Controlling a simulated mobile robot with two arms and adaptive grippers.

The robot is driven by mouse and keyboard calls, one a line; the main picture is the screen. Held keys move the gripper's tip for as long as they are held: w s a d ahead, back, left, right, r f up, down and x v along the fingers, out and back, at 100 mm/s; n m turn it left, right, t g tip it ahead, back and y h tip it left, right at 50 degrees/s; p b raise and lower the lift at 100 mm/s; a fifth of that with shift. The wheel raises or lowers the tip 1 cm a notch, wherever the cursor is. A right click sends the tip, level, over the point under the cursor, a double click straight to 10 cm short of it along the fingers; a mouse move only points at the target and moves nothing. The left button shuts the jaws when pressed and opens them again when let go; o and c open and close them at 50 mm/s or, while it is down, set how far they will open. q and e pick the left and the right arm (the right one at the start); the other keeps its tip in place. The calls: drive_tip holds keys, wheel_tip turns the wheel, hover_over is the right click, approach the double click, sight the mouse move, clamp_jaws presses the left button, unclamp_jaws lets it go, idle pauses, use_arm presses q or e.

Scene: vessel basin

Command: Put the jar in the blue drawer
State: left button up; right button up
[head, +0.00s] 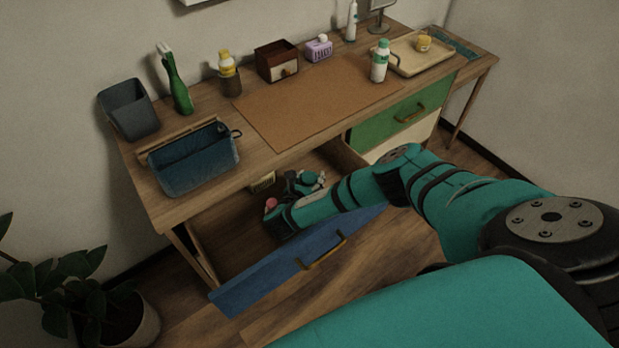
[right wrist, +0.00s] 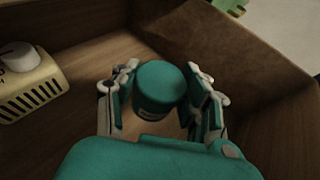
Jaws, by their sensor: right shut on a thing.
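The blue drawer (head: 290,268) is pulled open below the desk top, with a brass handle on its blue front. My right gripper (head: 307,182) reaches down into it. In the right wrist view, my right gripper (right wrist: 163,90) is shut on the jar (right wrist: 160,86), a round thing with a teal top, between its two fingers. Brown drawer walls (right wrist: 240,55) rise around the jar there; I cannot tell whether its base touches the drawer floor. In the head view the jar is hard to make out. My left gripper is out of view.
A cream slotted box with a white knob (right wrist: 25,80) lies left of the jar. The green drawer (head: 400,110) is on the right. The desk holds a blue bin (head: 192,165), a grey bin (head: 128,108), several bottles and a tray (head: 405,65). The brown mat (head: 310,100) is mostly clear.

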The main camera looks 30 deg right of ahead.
drive_tip(key=shift+f, duration=0.4)
drive_tip(key=o, duration=1.2)
drive_tip(key=shift+r, duration=0.2)
drive_tip(key=v, duration=1.2)
drive_tip(key=shift+r+p, duration=0.4)
